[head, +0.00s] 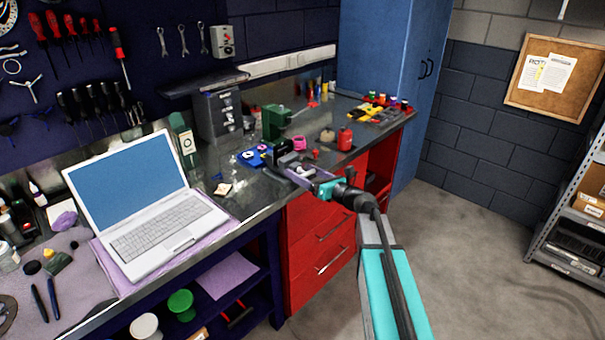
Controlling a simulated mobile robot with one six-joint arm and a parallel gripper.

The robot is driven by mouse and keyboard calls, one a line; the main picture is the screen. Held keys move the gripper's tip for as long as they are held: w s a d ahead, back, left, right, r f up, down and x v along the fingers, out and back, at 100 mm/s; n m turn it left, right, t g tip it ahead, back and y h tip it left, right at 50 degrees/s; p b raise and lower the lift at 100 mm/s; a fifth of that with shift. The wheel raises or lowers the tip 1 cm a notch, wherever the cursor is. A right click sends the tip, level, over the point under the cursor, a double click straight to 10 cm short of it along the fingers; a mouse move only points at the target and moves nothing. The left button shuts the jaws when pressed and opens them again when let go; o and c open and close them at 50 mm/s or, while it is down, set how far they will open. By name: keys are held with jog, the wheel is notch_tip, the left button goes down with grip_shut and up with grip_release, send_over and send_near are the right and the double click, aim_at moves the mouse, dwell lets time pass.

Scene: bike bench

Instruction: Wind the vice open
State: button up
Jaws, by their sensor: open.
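A green vice-like body (275,122) stands on the dark bench top (262,192), toward the back and right of the laptop. Its jaws and handle are too small to make out. My gripper (284,156) is over the bench, in front of and slightly right of the green body in the picture. It is open, but its fingers are small and dark here. I cannot tell whether they touch the vice or its handle, and I see nothing held between them.
A laptop (150,210) takes up the left of the bench. A grey drawer unit (218,115) stands behind. A blue tray (250,158), a pink roll (299,143) and a red container (345,138) lie close around my gripper. Red drawers (318,250) are below; open floor lies right.

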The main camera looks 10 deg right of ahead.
jog(key=c, duration=0.9)
jog(key=shift+a, duration=0.2)
jog(key=shift+d, duration=0.15)
jog(key=shift+f+n+b, duration=0.1)
jog(key=shift+n+b, duration=0.2)
jog(key=shift+b, duration=0.15)
